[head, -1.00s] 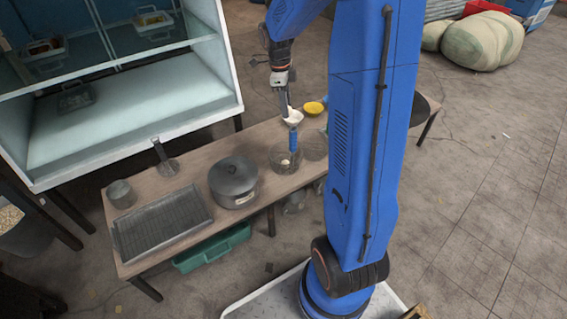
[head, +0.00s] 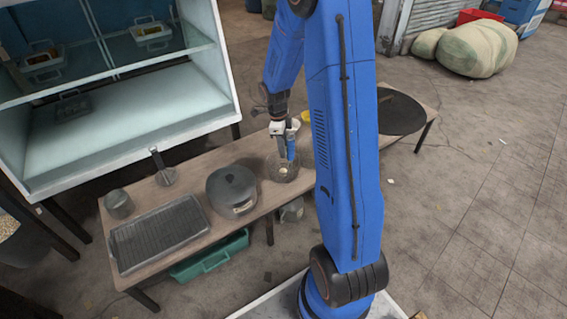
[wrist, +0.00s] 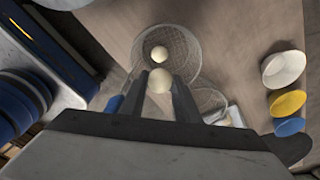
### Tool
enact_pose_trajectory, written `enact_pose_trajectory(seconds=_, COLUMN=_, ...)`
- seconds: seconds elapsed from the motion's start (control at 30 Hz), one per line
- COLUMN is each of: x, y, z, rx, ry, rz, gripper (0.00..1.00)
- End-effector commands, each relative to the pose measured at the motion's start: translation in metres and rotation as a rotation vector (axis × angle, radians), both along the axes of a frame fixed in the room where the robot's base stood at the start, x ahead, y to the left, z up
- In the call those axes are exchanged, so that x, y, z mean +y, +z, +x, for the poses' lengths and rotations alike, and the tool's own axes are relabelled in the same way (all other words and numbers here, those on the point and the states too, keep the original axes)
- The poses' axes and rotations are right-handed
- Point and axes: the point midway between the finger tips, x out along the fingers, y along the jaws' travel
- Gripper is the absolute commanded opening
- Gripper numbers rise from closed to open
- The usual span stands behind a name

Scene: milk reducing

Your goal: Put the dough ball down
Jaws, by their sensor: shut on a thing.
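My gripper (wrist: 160,82) is shut on a pale dough ball (wrist: 159,81), held between the fingertips. In the head view my gripper (head: 283,154) points down over the wire mesh basket (head: 276,175) on the table; the held ball is hard to make out there. The basket also shows in the wrist view (wrist: 186,52), just beyond the fingertips. A second pale ball (wrist: 159,53) lies inside it. How high the held ball is above the basket I cannot tell exactly.
A second mesh container (wrist: 208,99) adjoins the basket. White (wrist: 283,69), yellow (wrist: 287,102) and blue (wrist: 290,126) bowls stand to the right in the wrist view. A dark lidded pot (head: 231,188), ridged tray (head: 158,234) and grey cup (head: 118,204) stand left of the basket.

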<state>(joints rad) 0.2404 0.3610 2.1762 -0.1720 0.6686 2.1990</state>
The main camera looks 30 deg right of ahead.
Motion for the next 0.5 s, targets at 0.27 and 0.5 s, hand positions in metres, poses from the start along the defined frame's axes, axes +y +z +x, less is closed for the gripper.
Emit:
enact_pose_trajectory(seconds=0.27, x=0.000, y=-0.039, z=0.000, rx=0.001, ry=0.001, rz=-0.001, gripper=0.18)
enact_pose_trajectory(seconds=0.5, x=0.000, y=-0.055, z=-0.001, rx=0.002, ry=0.000, rz=0.001, gripper=0.18)
